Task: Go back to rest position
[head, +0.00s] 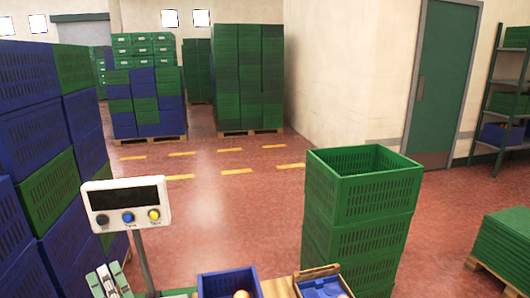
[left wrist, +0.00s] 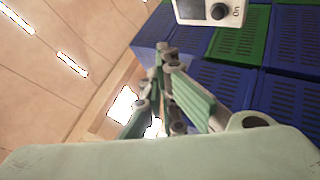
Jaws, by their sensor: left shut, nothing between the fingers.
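My left gripper (head: 112,278) is at the bottom left of the head view, beside the post of the white display. In the left wrist view the same gripper (left wrist: 163,58) has its fingers brought together with nothing between them. It is clear of the crates. My right gripper is not in view.
A white display with buttons (head: 126,204) stands on a post. Blue and green crates (head: 33,141) are stacked at left. A tall stack of green crates (head: 361,190) stands right of center. Open red floor (head: 230,200) lies beyond. A green door (head: 443,80) is at right.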

